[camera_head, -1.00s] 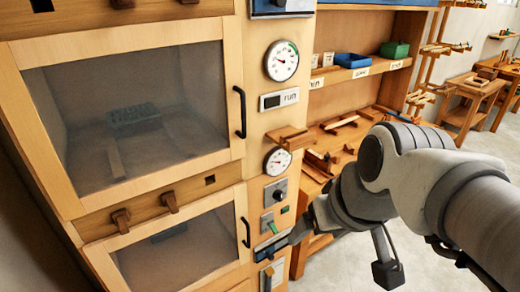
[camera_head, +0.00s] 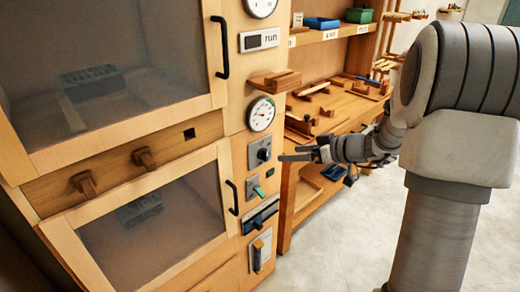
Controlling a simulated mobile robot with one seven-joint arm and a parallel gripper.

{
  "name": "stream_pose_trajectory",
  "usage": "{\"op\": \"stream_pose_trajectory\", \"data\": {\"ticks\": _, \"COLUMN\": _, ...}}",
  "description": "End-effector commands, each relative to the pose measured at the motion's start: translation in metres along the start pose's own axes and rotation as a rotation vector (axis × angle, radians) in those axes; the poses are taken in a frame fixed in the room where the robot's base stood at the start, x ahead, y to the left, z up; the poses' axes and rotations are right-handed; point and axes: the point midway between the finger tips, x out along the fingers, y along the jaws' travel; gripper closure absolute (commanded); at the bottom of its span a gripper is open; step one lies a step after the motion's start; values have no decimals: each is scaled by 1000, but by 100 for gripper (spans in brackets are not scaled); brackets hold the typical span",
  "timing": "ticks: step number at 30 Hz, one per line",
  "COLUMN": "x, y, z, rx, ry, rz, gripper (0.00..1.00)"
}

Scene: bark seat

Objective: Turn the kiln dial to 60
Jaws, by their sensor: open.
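The kiln's control strip runs down the right side of its wooden cabinet.
A small wooden ledge (camera_head: 275,82) juts out above the gauge. Wooden shelves with tools (camera_head: 325,105) stand right. Floor (camera_head: 340,240) at lower right is clear.

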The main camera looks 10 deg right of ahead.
Motion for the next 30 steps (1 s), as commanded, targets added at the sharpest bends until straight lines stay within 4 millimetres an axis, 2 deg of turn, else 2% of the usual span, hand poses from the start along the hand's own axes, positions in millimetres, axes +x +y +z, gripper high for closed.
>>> {"op": "stream_pose_trajectory", "data": {"ticks": 1, "x": 8, "y": 20, "z": 18, "rx": -13, "ry": 25, "rz": 27, "gripper": 17}}
{"op": "stream_pose_trajectory", "data": {"ticks": 3, "x": 12, "y": 39, "z": 28, "rx": -42, "ry": 53, "rz": 62, "gripper": 17}}
{"op": "stream_pose_trajectory", "data": {"ticks": 7, "x": 15, "y": 59, "z": 37, "rx": -77, "ry": 81, "rz": 104, "gripper": 17}}
{"op": "stream_pose_trajectory", "data": {"ticks": 11, "x": 21, "y": 64, "z": 38, "rx": -88, "ry": 89, "rz": 115, "gripper": 17}}
{"op": "stream_pose_trajectory", "data": {"ticks": 14, "x": 33, "y": 65, "z": 36, "rx": -89, "ry": 88, "rz": 112, "gripper": 17}}
{"op": "stream_pose_trajectory", "data": {"ticks": 30, "x": 146, "y": 77, "z": 26, "rx": -88, "ry": 86, "rz": 111, "gripper": 17}}
